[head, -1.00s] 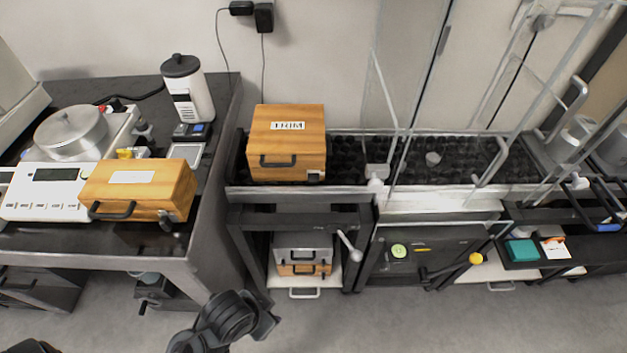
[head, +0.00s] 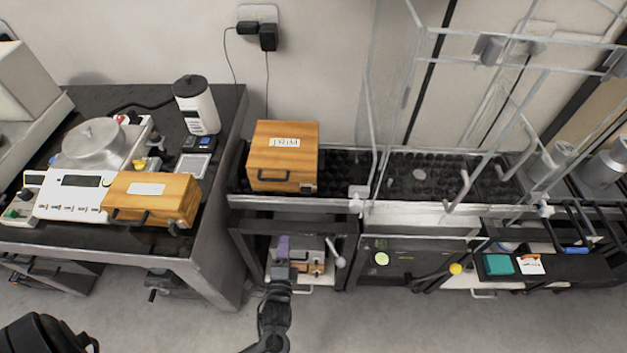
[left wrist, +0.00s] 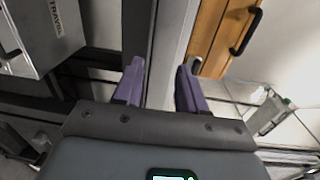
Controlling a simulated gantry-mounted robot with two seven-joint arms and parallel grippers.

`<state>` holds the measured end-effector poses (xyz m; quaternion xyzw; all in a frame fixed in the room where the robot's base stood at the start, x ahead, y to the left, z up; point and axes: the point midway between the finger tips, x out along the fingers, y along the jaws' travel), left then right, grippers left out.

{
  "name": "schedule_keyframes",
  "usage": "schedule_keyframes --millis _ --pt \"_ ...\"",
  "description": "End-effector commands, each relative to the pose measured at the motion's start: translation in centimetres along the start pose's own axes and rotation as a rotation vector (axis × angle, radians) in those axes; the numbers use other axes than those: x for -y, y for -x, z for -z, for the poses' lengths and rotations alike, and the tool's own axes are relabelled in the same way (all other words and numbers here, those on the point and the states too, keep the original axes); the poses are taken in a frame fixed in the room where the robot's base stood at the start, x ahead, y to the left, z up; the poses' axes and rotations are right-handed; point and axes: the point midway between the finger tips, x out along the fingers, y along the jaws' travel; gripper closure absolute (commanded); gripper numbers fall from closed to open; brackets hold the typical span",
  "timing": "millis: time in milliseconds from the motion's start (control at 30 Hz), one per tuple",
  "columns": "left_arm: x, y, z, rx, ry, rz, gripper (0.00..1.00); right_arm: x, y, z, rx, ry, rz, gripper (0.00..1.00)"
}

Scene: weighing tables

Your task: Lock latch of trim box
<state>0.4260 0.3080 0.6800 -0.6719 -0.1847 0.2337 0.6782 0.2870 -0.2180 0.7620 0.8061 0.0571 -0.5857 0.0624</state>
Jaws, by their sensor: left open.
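The trim box (head: 284,146) is a wooden box with a white label and a black front handle. It stands at the left end of the black-studded rack. Its small metal latch (head: 306,188) is at the lower right of the front; I cannot tell its state. My left gripper (head: 284,248), with purple fingers, is open and empty, in front of the rack and below the box. In the left wrist view, the gripper (left wrist: 158,88) shows its two fingers apart, and a wooden box front with a black handle, seemingly the trim box (left wrist: 212,32), is beyond them.
A silver case (head: 312,246) sits on the shelf below the rack. A second wooden box (head: 172,188) is on the left table (head: 228,120) beside a scale (head: 82,182). Clear glass panels stand over the rack to the right. The floor in front is clear.

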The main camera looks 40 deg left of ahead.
Motion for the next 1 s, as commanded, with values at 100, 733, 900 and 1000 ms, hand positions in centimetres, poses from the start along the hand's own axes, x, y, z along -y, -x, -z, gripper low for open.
schedule_keyframes --millis 100,733,900,1000 --pt "3.6 -0.5 1.8 0.016 -0.021 0.024 0.60 -0.1 3.9 1.3 -0.004 -0.002 0.000 0.57" --pt "8.4 -7.0 4.7 0.003 0.028 0.067 0.60 -0.1 4.4 1.4 0.003 -0.002 0.003 0.57" --pt "8.5 -9.7 4.6 0.002 0.028 0.066 0.60 -0.1 3.8 1.2 0.003 -0.002 0.002 0.57" --pt "8.7 -11.0 4.6 0.003 0.029 0.066 0.60 -0.1 3.5 1.1 0.003 -0.001 0.001 0.57"
